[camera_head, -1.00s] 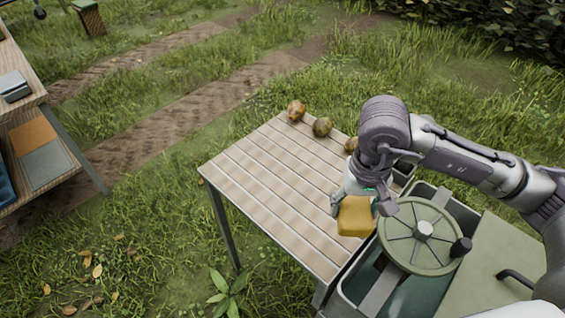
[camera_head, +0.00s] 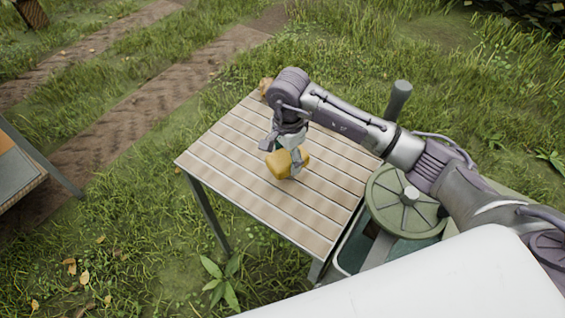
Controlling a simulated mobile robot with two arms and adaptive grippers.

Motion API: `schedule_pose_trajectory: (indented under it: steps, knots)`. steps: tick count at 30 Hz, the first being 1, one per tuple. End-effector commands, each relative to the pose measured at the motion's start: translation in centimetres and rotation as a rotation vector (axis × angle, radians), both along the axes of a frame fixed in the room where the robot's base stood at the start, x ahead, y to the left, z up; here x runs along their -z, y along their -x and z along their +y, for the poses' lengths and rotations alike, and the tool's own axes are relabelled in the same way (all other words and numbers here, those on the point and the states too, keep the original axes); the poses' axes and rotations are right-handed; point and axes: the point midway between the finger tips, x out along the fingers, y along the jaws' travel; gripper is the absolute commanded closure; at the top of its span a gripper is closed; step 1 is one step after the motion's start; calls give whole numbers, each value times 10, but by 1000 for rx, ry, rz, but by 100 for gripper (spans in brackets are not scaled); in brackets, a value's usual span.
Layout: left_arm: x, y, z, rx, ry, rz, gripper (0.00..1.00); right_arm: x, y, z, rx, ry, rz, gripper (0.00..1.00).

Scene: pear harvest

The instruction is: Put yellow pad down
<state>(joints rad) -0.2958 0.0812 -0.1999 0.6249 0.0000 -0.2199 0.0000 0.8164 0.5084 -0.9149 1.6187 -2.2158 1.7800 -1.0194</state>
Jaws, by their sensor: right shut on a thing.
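The yellow pad (camera_head: 279,165) is over the middle of the slatted wooden table (camera_head: 232,182). My right gripper (camera_head: 285,160) is shut on the pad, with a finger on either side of it. The pad is low over the slats; I cannot tell whether it touches them. My left gripper is not in view.
A brownish pear (camera_head: 265,85) sits at the table's far edge, partly behind my right arm. A green round wheel-like lid (camera_head: 405,201) over a basin stands to the right. A wooden shelf (camera_head: 18,172) is at the left. The table's near-left slats are clear.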

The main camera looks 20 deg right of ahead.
Motion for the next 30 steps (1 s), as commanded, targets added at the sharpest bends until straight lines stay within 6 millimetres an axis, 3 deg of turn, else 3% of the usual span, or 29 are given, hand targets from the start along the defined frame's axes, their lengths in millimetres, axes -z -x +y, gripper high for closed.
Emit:
schedule_pose_trajectory:
  steps: [8,15,26,27,30]
  knots:
    - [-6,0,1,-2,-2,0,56,16,-5,11,0,1,3,65]
    - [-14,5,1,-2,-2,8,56,47,-5,10,0,1,2,65]
    - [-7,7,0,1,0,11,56,53,-6,10,-1,2,-1,65]
    - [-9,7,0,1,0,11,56,51,-6,10,-1,2,-1,27]
    - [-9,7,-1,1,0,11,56,51,-6,10,-1,2,-1,10]
